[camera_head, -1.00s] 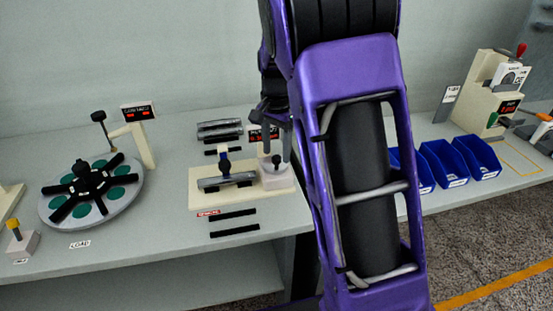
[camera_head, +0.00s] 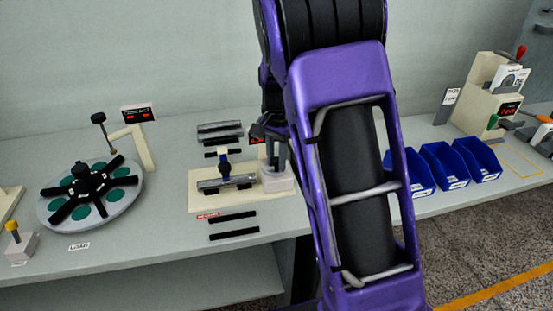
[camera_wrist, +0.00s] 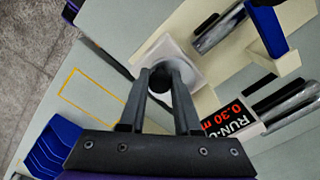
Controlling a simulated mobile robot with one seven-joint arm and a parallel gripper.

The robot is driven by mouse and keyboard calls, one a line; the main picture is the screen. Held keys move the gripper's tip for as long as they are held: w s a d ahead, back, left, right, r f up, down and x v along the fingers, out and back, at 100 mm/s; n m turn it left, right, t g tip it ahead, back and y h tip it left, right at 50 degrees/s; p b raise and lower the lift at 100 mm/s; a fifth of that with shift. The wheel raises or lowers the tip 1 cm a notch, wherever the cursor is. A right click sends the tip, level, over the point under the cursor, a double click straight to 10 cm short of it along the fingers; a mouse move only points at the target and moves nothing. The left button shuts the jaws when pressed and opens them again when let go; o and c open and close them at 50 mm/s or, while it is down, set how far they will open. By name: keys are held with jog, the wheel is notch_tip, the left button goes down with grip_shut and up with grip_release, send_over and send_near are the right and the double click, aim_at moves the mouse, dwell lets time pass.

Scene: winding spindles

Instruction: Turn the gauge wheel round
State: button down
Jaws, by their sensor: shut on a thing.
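The gauge stand has a cream base plate (camera_head: 205,203) with a silver spindle (camera_head: 240,180) lying across it under a blue-topped post (camera_head: 224,165). A pale block (camera_head: 280,184) stands at its right end. In the wrist view, a small dark round knob, seemingly the gauge wheel (camera_wrist: 160,76), sits on the pale block (camera_wrist: 187,58). My gripper (camera_wrist: 163,75) is shut on this knob from above. In the head view, my gripper's fingers (camera_head: 276,160) stand over the block and hide the knob. A display (camera_wrist: 232,112) by the block reads a red 0.30.
A round turntable (camera_head: 55,212) with black arms stands at the left. Spare spindles (camera_head: 220,128) lie behind the stand, and dark strips (camera_head: 233,216) in front. Blue bins (camera_head: 447,165) and a cream machine (camera_head: 478,100) are at the right. My arm covers the middle.

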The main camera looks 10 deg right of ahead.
aim_at(275, 159)
jog(key=shift+a+r+m+p, duration=0.1)
jog(key=shift+r+m+p, duration=0.05)
jog(key=shift+m+p, duration=0.3)
jog(key=shift+m, duration=0.35)
jog(key=c, duration=0.6)
grip_release()
notch_tip(275, 159, up, 17)
jog(key=shift+r+p, duration=0.1)
jog(key=shift+p, duration=0.95)
